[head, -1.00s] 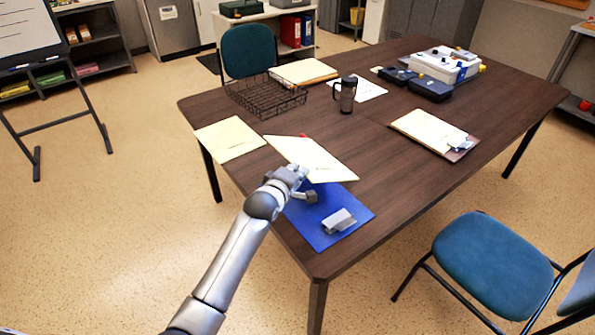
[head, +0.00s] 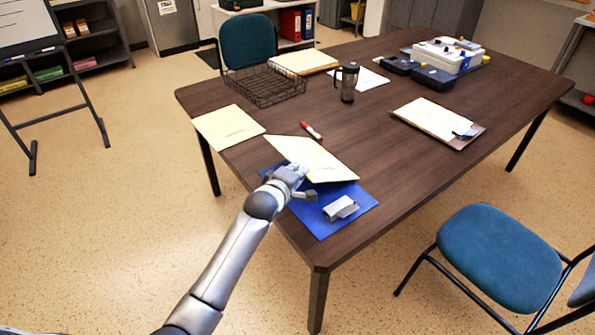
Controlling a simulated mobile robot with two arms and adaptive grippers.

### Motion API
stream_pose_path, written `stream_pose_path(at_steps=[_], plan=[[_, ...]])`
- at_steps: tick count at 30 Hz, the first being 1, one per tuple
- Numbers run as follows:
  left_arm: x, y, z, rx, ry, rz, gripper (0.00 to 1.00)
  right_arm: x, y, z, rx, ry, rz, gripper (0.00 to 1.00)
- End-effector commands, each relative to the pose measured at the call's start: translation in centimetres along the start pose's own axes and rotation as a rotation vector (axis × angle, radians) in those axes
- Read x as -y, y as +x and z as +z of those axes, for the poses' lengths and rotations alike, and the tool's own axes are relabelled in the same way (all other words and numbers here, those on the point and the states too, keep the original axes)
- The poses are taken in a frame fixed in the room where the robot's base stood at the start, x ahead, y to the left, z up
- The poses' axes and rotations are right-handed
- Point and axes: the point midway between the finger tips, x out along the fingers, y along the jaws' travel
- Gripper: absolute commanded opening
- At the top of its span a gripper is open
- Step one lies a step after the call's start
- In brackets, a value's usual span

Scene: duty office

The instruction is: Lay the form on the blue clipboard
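The form (head: 312,157), a cream sheet, is held tilted by its near edge in my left gripper (head: 297,181). It is over the far part of the blue clipboard (head: 325,223) and reaches past its far edge. The clipboard lies flat at the table's near left edge, with its silver clip (head: 341,208) at the near end. My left gripper looks shut on the form, though its fingertips are partly hidden. I cannot tell whether the form touches the clipboard. My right gripper is not in view.
On the table (head: 400,160) are a red marker (head: 311,131), another cream sheet (head: 228,127), a wire basket (head: 266,86), a dark mug (head: 347,83) and a brown clipboard with papers (head: 437,122). A blue chair (head: 498,255) stands at the right.

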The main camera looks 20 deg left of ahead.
Motion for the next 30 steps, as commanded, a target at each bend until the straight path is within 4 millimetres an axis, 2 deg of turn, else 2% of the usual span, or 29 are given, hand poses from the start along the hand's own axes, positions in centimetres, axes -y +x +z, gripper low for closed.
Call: stream_pose_path(at_steps=[14, 15, 20, 30], plan=[[0.69, 0.31, 0.17, -0.001, -0.001, 0.003, 0.00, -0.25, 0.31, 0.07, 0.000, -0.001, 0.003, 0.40], [0.69, 0.31, 0.17, -0.001, -0.001, 0.003, 0.08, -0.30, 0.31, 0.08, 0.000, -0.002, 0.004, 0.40], [0.71, 0.31, 0.18, -0.001, -0.001, 0.002, 0.29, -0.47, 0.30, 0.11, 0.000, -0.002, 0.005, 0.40], [0.83, 0.32, 0.22, 0.000, -0.001, 0.000, 0.30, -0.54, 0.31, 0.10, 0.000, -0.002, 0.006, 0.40]])
